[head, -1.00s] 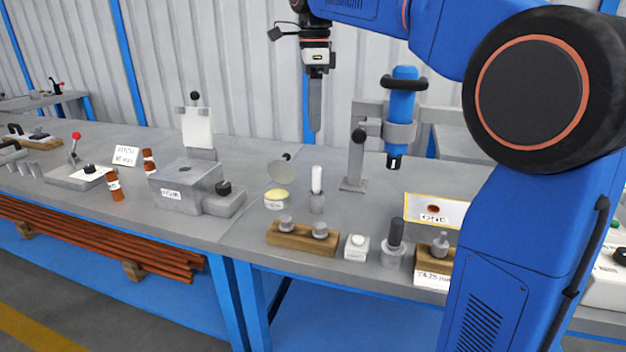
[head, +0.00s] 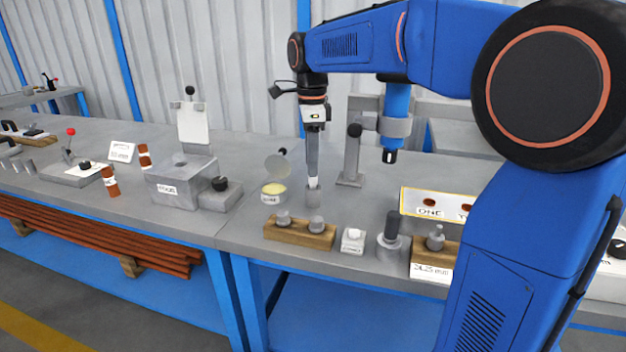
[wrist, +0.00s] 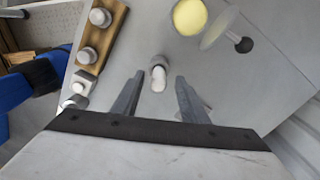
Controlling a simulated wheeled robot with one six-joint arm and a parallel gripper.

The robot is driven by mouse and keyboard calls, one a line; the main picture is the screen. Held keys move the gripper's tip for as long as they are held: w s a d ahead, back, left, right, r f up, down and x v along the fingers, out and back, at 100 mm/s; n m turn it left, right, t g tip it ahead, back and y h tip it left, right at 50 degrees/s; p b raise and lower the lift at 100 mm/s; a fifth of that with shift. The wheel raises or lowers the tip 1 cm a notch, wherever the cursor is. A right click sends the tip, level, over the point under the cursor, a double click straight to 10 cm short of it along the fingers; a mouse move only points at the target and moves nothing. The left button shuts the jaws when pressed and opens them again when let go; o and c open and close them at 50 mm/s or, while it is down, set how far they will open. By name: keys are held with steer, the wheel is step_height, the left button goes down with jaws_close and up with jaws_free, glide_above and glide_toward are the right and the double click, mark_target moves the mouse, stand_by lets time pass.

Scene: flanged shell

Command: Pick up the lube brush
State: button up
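The lube brush (head: 312,183) appears as a white-topped stick standing upright in a small grey holder (head: 313,198) on the bench. In the wrist view the brush's white top (wrist: 158,80) lies between and just beyond the fingertips. My gripper (head: 312,178) points straight down over it, and the fingers hide part of the brush in the head view. In the wrist view my gripper (wrist: 158,80) is open, with clear gaps between both fingers and the brush. I cannot tell from the head view whether the fingertips reach below its top.
An open tin of yellow grease (head: 273,193) with a raised lid stands just left of the brush. A wooden block with grey plugs (head: 300,232) lies in front. A white-capped container (head: 353,240) stands at the front edge.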

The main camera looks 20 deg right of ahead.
mark_target(313, 184)
steer(key=shift+s+d+f, duration=0.1)
steer(key=shift+d+f, duration=0.05)
steer(key=shift+f, duration=1.8)
jaws_close()
steer(key=shift+r, duration=0.15)
